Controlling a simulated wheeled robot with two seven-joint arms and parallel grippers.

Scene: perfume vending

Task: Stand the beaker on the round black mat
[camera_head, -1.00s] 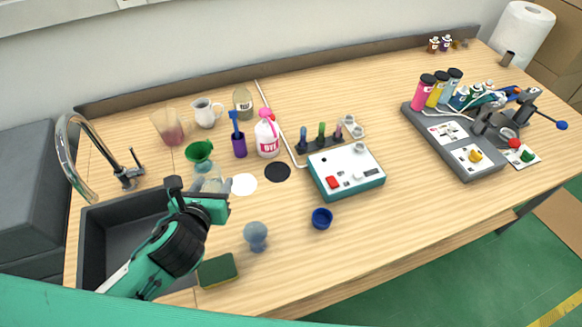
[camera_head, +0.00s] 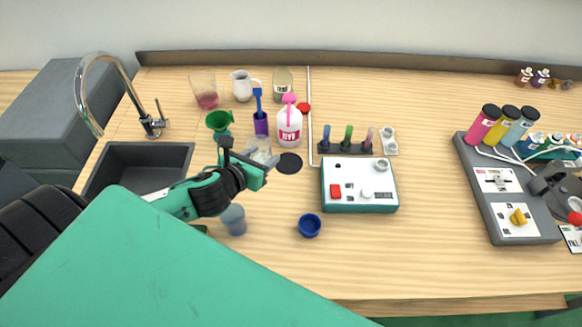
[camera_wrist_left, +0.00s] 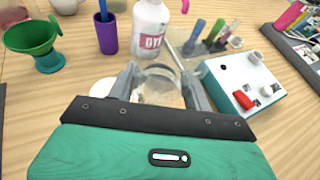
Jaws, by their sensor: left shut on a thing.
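My left gripper (camera_head: 262,160) is shut on a clear glass beaker (camera_head: 262,146). In the left wrist view the beaker (camera_wrist_left: 160,82) sits between the two fingers, and its round rim shows. The round black mat (camera_head: 289,164) lies flat on the table just right of the beaker in the head view, with nothing standing on it there. Whether the beaker's base touches the table cannot be told. My right gripper is not in view.
A pink-topped dye bottle (camera_head: 289,128) and purple cup (camera_head: 261,124) stand behind the mat. A white-and-teal device (camera_head: 358,186) is to its right. A blue cap (camera_head: 309,226) and blue-grey cup (camera_head: 233,220) are in front. A green funnel (camera_head: 218,122) stands left.

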